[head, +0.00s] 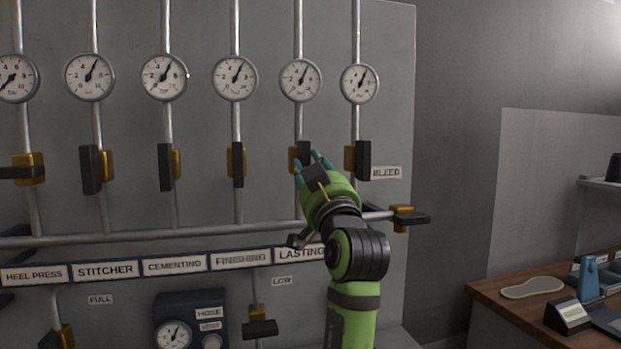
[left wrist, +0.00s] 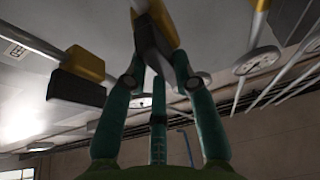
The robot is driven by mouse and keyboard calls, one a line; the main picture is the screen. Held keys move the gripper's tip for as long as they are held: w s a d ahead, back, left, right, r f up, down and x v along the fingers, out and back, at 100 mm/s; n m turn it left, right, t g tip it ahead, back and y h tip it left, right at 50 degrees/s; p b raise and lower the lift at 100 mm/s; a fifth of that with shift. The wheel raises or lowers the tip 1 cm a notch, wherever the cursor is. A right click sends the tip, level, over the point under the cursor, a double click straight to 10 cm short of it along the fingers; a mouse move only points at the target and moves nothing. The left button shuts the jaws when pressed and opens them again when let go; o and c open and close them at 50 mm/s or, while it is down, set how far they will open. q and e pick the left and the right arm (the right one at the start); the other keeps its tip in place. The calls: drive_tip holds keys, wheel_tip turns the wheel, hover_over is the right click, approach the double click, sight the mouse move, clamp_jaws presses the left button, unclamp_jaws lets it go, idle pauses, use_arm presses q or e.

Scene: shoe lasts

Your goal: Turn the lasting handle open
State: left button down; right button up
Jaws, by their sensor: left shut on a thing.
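The lasting handle (head: 293,158) is a dark lever on a yellow valve body (head: 304,152) on the fifth pipe from the left, above the LASTING label (head: 301,253). My left gripper (head: 309,160) is at this valve, its teal fingers shut on the lever and hiding most of it. In the left wrist view the dark lever (left wrist: 151,52) sits between the fingertips, with yellow valve parts (left wrist: 160,20) above it. The lever's exact angle is hard to tell. My right gripper is not in view.
The bleed valve handle (head: 363,160) stands close to the right of the gripper. The finishing handle (head: 238,165) is to its left. Another valve (head: 404,218) sticks out at the manifold's right end. Gauges line the panel above. A wooden bench (head: 488,291) stands at the lower right.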

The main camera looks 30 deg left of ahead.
use_arm(q)
drive_tip(key=shift+r, duration=0.15)
drive_tip(key=c, duration=1)
unclamp_jaws()
drive_tip(key=v, duration=1.2)
